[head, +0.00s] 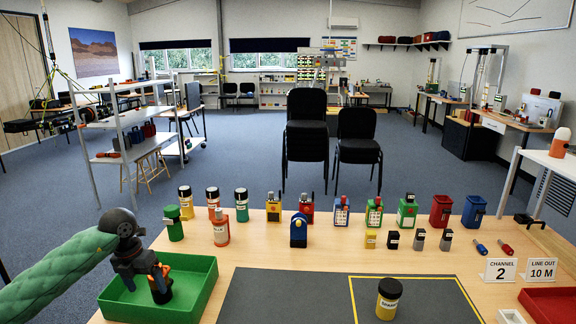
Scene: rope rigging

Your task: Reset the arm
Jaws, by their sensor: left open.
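My left arm comes in from the left in a green sleeve. My left gripper (160,284) points down into the green tray (205,285) at the table's front left and is open. A dark cylindrical thing with an orange part shows at its fingertips; I cannot tell whether it is a separate object or whether they touch. My right gripper is not in view.
Several bottles, coloured devices and small blocks stand along the table's back. Sign cards (500,269) and a red tray (548,305) are at right.

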